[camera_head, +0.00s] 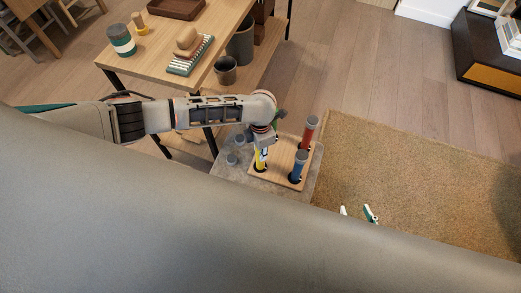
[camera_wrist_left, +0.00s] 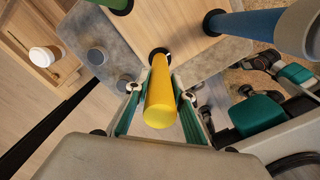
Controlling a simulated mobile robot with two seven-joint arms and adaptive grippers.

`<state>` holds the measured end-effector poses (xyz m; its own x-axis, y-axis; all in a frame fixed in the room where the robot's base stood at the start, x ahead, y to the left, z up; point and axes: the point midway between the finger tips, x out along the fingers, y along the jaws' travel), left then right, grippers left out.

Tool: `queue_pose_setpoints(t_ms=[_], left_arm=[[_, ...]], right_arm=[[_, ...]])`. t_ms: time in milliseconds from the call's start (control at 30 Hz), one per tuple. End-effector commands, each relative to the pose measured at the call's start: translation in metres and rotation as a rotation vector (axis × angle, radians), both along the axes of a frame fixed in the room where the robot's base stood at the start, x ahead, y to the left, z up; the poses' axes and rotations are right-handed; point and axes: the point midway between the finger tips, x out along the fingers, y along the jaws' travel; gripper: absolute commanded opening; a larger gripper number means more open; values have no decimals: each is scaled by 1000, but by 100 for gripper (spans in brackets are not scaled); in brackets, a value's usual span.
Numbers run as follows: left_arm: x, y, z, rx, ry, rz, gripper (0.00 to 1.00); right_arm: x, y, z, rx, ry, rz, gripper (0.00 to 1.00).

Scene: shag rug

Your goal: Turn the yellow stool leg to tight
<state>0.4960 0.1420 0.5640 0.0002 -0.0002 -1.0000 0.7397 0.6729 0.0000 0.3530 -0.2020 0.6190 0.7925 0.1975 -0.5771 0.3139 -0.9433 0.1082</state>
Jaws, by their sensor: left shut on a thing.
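The yellow stool leg (camera_head: 261,160) stands on the upturned wooden stool seat (camera_head: 277,163), in a dark round socket at its near left corner. My left gripper (camera_wrist_left: 160,95) is shut around the leg, one finger on each side. In the left wrist view the yellow leg (camera_wrist_left: 160,105) points toward the camera, its base meeting the socket. A red leg (camera_head: 309,132) and a blue leg (camera_head: 298,167) stand at other corners. A green leg (camera_wrist_left: 115,4) shows partly in the left wrist view.
The seat lies on a grey slab (camera_head: 225,173) with grey round caps (camera_head: 232,159) at its left. A wooden table (camera_head: 150,70) with a striped jar, tray and brush stands behind left.

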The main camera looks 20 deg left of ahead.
Motion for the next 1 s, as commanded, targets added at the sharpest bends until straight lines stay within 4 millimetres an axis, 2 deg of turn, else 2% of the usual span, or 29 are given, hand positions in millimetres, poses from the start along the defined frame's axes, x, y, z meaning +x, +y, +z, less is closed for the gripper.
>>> queue_pose_setpoints(t_ms=[333,367,400,433,767,867,1000], left_arm=[[-1,0,-1,1,1,-4,2],[-1,0,-1,1,1,-4,28],[-1,0,-1,1,1,-4,39],[-1,0,-1,1,1,-4,40],[0,0,1,0,0,-2,40],[1,0,7,-1,-1,-2,40],[1,0,28,-2,-3,-3,40]], right_arm=[[0,-1,-1,-2,0,0,40],[0,-1,-1,-2,1,0,40],[0,-1,-1,-1,2,0,40],[0,-1,-1,-3,2,1,40],[0,-3,-4,-9,5,2,40],[0,-3,-3,-7,4,2,40],[0,-2,-3,-5,4,1,40]])
